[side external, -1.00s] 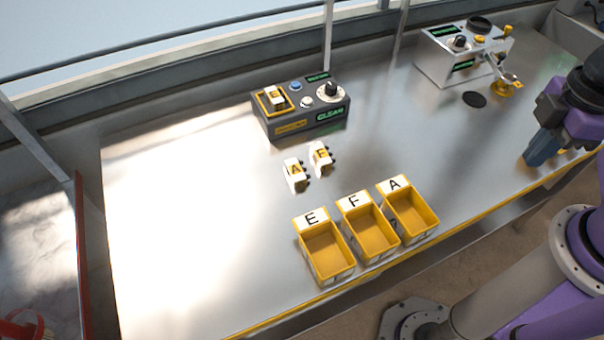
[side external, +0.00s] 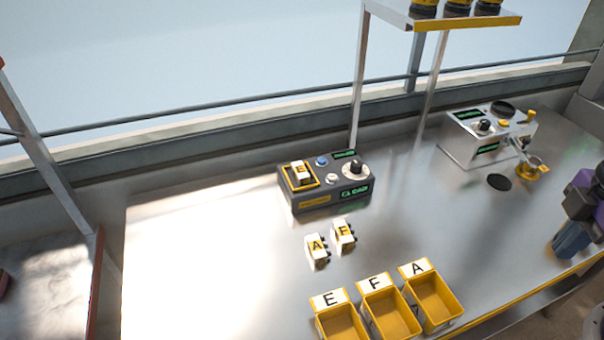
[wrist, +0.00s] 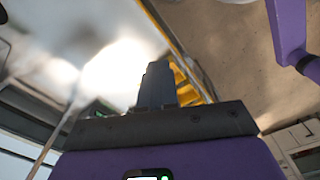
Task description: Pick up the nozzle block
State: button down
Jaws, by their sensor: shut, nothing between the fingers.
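White nozzle blocks with dark nozzles on one side stand on the steel bench: one marked A (side external: 316,251) and, just right of it, another (side external: 343,236) whose letter looks like F or E. A third white lettered block (side external: 301,172) sits in the yellow-framed slot of the dark control box (side external: 325,199). My gripper (side external: 566,246) is at the right edge of the side view, far right of the blocks and above the bench. Its blue-grey fingers are together and empty; they also show in the wrist view (wrist: 157,85).
Yellow bins labelled E (side external: 340,326), F (side external: 390,312) and A (side external: 433,299) stand at the front edge. A steel machine (side external: 486,135) with a lever stands at back right, a dark disc (side external: 499,182) before it. A shelf (side external: 440,20) overhangs the back. The bench's left is clear.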

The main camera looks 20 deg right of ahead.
dwell(0.3)
jog(key=shift+c, duration=2.4)
grip_release()
